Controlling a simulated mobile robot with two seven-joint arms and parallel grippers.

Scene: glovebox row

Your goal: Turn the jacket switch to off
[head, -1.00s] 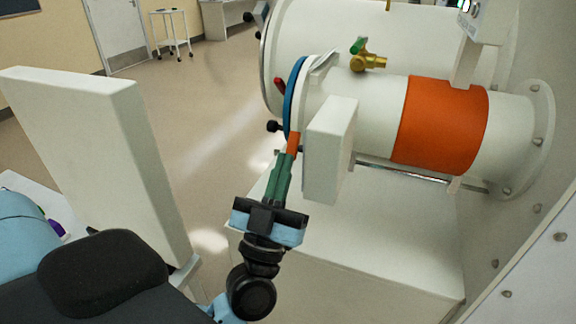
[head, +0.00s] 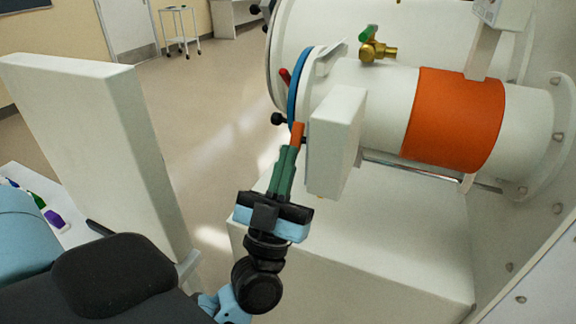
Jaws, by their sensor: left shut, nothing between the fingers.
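The orange jacket band (head: 453,120) wraps the white horizontal cylinder at the right. No switch shows clearly in the head view. A pale control box (head: 503,12) on a post above the jacket is cut off by the top edge. My left gripper (head: 297,135) has green fingers with an orange piece at their end. It is shut and empty, beside the left side of a white box (head: 335,145) in front of the cylinder. I cannot tell whether it touches that box, whose left side is largely hidden. My right gripper is not in view.
A brass valve with a green handle (head: 372,45) sits above the cylinder. A blue ring (head: 294,85) and a black knob (head: 279,119) are close to my left fingertips. A tall white panel (head: 100,150) stands at the left. The floor between is clear.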

